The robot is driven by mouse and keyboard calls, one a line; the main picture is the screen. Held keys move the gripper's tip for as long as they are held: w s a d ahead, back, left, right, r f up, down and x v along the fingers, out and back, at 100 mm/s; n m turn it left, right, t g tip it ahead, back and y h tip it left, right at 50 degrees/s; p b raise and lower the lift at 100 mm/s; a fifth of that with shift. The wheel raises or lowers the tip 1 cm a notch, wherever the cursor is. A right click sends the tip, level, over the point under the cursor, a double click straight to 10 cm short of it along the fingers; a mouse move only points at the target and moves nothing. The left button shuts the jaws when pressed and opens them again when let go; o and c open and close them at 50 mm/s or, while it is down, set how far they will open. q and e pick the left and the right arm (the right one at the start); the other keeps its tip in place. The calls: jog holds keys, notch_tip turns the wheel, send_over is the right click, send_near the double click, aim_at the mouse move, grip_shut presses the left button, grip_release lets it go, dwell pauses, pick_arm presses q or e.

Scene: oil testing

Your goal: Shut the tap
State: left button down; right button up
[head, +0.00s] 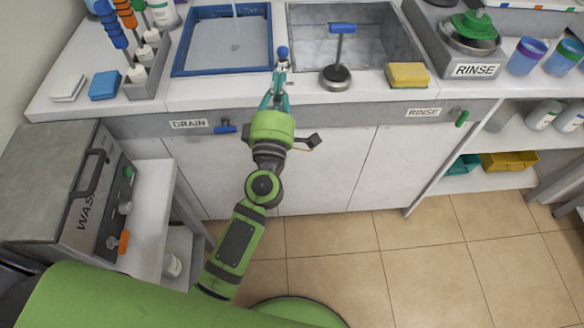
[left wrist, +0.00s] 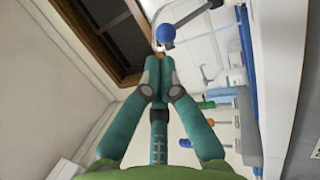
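A blue ball-shaped tap knob (head: 283,53) stands at the right rim of the blue-edged sink. In the left wrist view the knob (left wrist: 165,33) sits on the end of a dark grey rod running to the upper right. The tap's spout is not clearly in view. A pale streak, seemingly running water (head: 236,22), falls into the left sink (head: 180,58). My left gripper (head: 280,72) has its teal fingers drawn together, tips right beside the knob. It also shows in the left wrist view (left wrist: 160,58). I cannot tell whether the tips touch the knob. My right gripper is out of view.
Right of the knob are a blue-handled stand (head: 336,78), a yellow sponge (head: 408,75) and a grey sink (head: 300,22). Left are a brush rack (head: 148,86) and a blue sponge (head: 104,86). A washer (head: 70,180) stands below left.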

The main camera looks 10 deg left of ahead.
pick_arm(q)
jog(key=f+b+v, duration=0.1)
jog(key=b+v, duration=0.2)
jog(key=v, duration=0.7)
jog(key=w+d+f+m+g+h, duration=0.1)
jog(key=f+m, duration=0.5)
jog(key=f, duration=0.6)
jog(key=d+g+h, duration=0.1)
jog(key=d+h, duration=0.1)
jog(key=shift+w+d+m+h+p, duration=0.2)
jog(key=shift+d+m+h+p, duration=0.05)
jog(key=shift+m+h+p, duration=0.15)
